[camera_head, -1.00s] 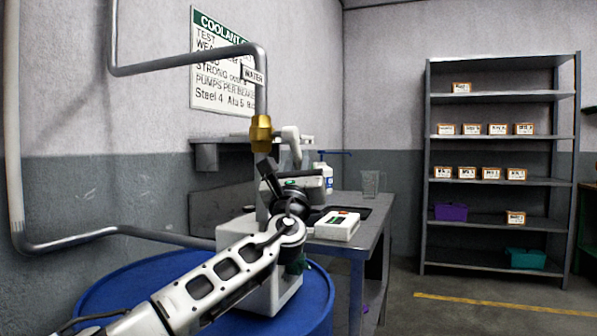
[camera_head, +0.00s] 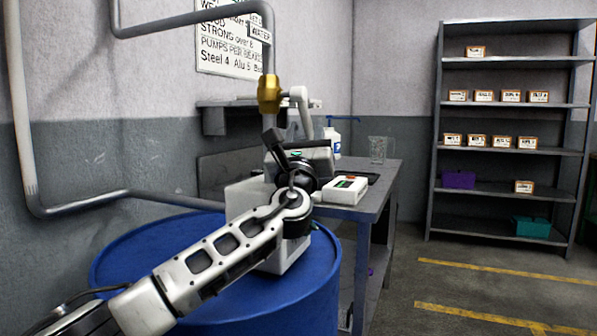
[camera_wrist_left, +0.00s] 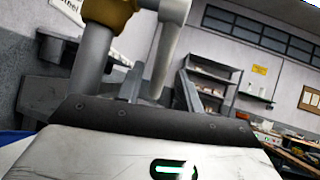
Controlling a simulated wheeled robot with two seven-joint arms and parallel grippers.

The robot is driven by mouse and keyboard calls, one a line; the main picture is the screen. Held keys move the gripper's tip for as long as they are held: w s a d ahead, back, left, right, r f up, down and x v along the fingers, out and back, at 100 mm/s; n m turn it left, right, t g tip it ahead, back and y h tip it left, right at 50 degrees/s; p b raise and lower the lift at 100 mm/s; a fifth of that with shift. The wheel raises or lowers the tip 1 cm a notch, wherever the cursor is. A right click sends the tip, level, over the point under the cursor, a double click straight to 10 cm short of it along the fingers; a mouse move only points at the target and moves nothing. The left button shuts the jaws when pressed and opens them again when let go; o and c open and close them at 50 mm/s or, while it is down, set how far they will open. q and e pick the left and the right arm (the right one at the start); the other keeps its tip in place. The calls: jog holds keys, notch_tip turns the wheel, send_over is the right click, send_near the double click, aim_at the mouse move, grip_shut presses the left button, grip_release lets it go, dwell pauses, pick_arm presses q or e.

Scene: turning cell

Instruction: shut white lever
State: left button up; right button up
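The white lever (camera_head: 302,112) hangs down from the right side of a brass valve (camera_head: 269,95) on the grey pipe in the head view. My left gripper (camera_head: 286,136) is just below the valve, close to the lever's lower end. My right gripper is in neither view.
A blue drum (camera_head: 315,290) stands below my left arm. Behind it is a grey bench (camera_head: 375,190) with a white box (camera_head: 345,190), a pump bottle (camera_head: 332,140) and a clear beaker (camera_head: 378,149). A shelf rack (camera_head: 436,130) stands at the right; the floor before it is clear.

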pick_arm(q)
jog(key=v, duration=1.3)
jog(key=shift+s, duration=0.25)
